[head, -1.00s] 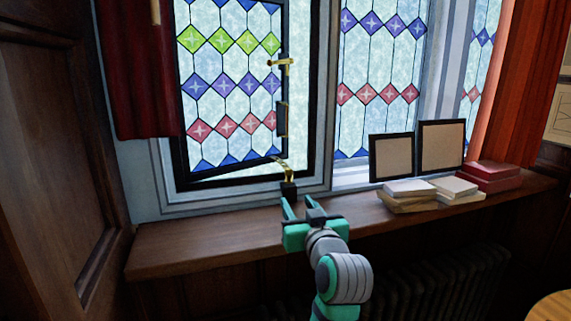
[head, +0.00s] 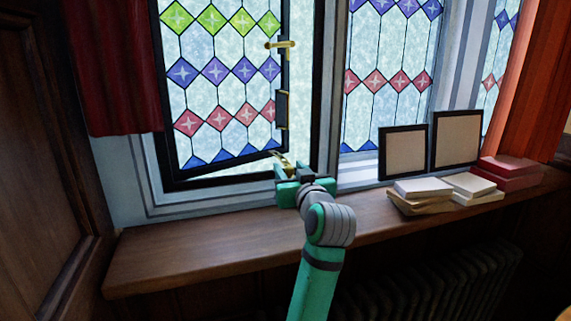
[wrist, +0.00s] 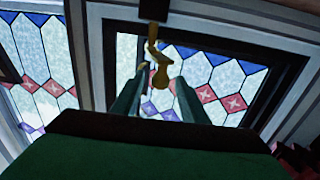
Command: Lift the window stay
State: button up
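The brass window stay (head: 286,160) is at the bottom edge of the leaded casement window (head: 224,150), which stands a little ajar. In the wrist view the stay (wrist: 160,72) hangs as a curled brass piece with a rounded end, between my two fingers. My gripper (head: 291,172) is at the stay, at the window's lower right corner; it also shows in the wrist view (wrist: 152,88). Its fingers are apart, one on each side of the stay, with gaps visible. In the head view my gripper hides the stay's lower part.
The wooden sill (head: 190,247) is clear on the left. Two framed panels (head: 457,140) and stacks of books (head: 423,195) stand on its right. A red curtain (head: 112,75) hangs at the left, and a radiator (head: 430,285) is below the sill.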

jog(key=shift+x, duration=2.25)
